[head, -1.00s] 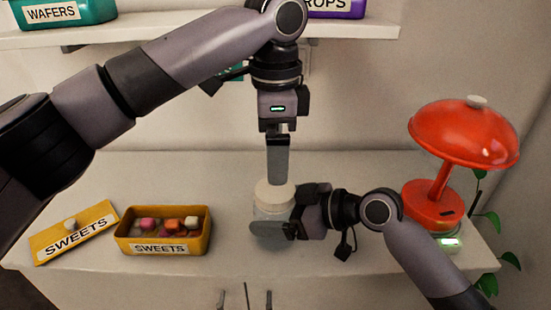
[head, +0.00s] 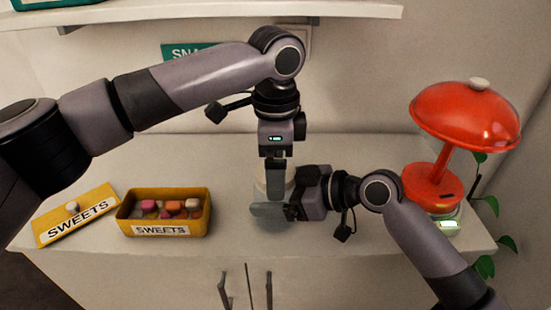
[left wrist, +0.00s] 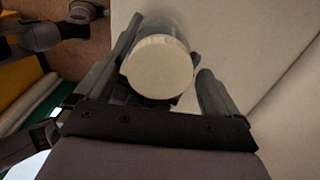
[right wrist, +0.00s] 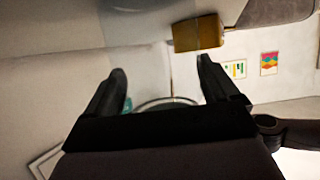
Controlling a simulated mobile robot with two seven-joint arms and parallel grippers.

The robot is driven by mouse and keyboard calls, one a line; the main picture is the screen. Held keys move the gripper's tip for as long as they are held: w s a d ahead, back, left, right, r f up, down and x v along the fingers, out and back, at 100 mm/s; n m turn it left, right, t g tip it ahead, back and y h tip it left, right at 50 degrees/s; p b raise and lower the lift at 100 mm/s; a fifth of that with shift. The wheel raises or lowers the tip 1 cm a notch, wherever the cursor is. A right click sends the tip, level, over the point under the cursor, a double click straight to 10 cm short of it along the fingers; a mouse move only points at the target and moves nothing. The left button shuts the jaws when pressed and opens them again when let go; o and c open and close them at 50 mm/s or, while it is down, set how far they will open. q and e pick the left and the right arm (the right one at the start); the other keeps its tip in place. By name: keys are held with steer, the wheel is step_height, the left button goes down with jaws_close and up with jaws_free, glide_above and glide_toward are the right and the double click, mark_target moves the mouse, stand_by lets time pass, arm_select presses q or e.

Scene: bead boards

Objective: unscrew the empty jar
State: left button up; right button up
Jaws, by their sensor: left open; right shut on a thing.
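The clear glass jar, with a pale cream lid (head: 262,184), stands on the cabinet top, partly hidden by my grippers in the head view. No contents show inside. My right gripper (head: 274,207) is shut on the jar's body from the right side. My left gripper (head: 275,178) points straight down at the lid, open. In the left wrist view the round lid (left wrist: 160,68) sits between the two spread fingers, nearer the left one. In the right wrist view the jar's clear rim (right wrist: 165,103) shows between the fingers.
A yellow sweets box (head: 163,212) with colourful sweets stands to the left, its lid (head: 76,216) lying beside it. A red lamp (head: 465,118) stands to the right, near a plant. A shelf (head: 200,14) runs above. The countertop (head: 215,160) behind the box is clear.

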arm_select(q)
steer(key=c, duration=1.1)
steer(key=shift+n, duration=1.4)
steer(key=shift+r, duration=0.25)
steer(key=shift+r, duration=0.9)
steer(key=shift+r, duration=0.1)
steer(key=shift+r, duration=1.9)
arm_select(e)
steer(key=o, duration=1.8)
